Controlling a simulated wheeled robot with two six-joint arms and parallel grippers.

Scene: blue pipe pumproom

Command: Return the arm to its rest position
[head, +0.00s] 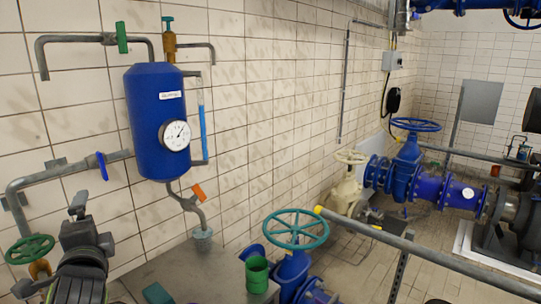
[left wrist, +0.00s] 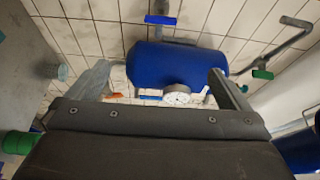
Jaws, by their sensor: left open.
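My left arm comes in at the lower left of the head view, with its dark left gripper (head: 78,207) pointing up and away toward the wall. In the left wrist view the two grey fingers of that gripper (left wrist: 158,80) stand wide apart with nothing between them. Beyond them is a blue tank (left wrist: 178,66) with a round white gauge (left wrist: 176,96). In the head view the tank (head: 150,100) hangs on the tiled wall above and right of the gripper, apart from it. My right gripper is not in view.
A green handwheel (head: 30,249) is close left of my left arm. A grey bench top (head: 190,270) carries a green cup-like piece (head: 257,274). A teal handwheel (head: 295,229) and a grey rail (head: 430,252) lie to the right. Open floor shows beyond the rail.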

